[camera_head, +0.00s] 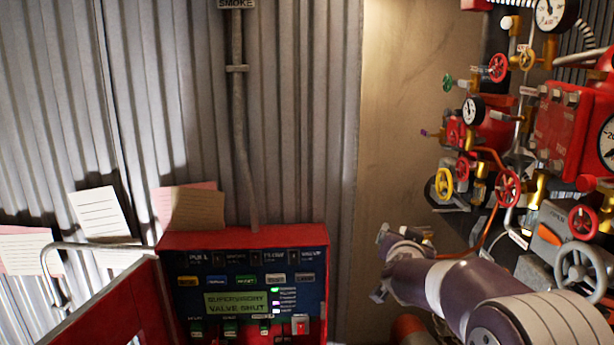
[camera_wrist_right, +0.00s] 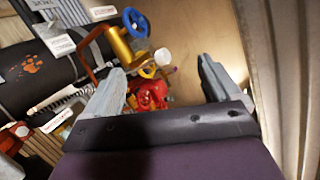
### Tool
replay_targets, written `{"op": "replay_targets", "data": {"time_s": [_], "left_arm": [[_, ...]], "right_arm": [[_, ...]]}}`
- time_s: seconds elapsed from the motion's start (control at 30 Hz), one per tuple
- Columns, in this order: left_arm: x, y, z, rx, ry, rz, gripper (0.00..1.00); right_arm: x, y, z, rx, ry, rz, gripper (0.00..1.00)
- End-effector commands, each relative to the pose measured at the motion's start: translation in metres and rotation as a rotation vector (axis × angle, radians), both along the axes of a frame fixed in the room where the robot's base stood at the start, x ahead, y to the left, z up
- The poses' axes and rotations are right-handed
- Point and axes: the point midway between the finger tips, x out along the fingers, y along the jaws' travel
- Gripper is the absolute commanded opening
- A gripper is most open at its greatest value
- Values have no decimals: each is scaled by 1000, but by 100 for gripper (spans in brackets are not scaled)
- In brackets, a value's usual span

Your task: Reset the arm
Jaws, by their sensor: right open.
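My right arm comes in from the lower right in the head view. Its gripper (camera_head: 382,264) is in front of the tan wall, just right of the red control panel and apart from it. In the right wrist view the two grey fingers of this gripper (camera_wrist_right: 162,80) are spread apart with nothing between them. Beyond them are a blue handwheel (camera_wrist_right: 137,22) on a brass valve and some red fittings (camera_wrist_right: 150,95). My left gripper is not in view.
The red control panel (camera_head: 240,238) shows "SUPERVISORY VALVE SHUT" on its display. Valves, gauges and handwheels, including a yellow handwheel (camera_head: 444,184) and a grey handwheel (camera_head: 583,272), crowd the right side. The tan wall (camera_head: 395,130) between is bare.

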Motion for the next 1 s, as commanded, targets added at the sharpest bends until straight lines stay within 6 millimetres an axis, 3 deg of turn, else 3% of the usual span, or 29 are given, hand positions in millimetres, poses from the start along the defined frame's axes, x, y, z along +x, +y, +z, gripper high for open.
{"op": "replay_targets", "data": {"time_s": [0.03,0.17,0.2,0.3,0.4,0.5,0.6,1.0], "left_arm": [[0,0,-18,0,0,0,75],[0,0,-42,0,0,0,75],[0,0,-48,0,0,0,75],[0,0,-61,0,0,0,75],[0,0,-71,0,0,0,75],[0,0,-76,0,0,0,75],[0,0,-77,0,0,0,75],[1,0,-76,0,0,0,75]], "right_arm": [[-18,10,-43,-6,93,81,90],[-94,37,-145,-11,417,295,90],[-124,40,-175,-12,524,343,90],[-200,42,-234,-18,780,429,90],[-268,36,-273,-29,993,472,90],[-316,29,-293,-43,1139,488,90],[-339,24,-300,-53,1211,494,90],[-345,23,-301,-56,1229,495,90]]}}
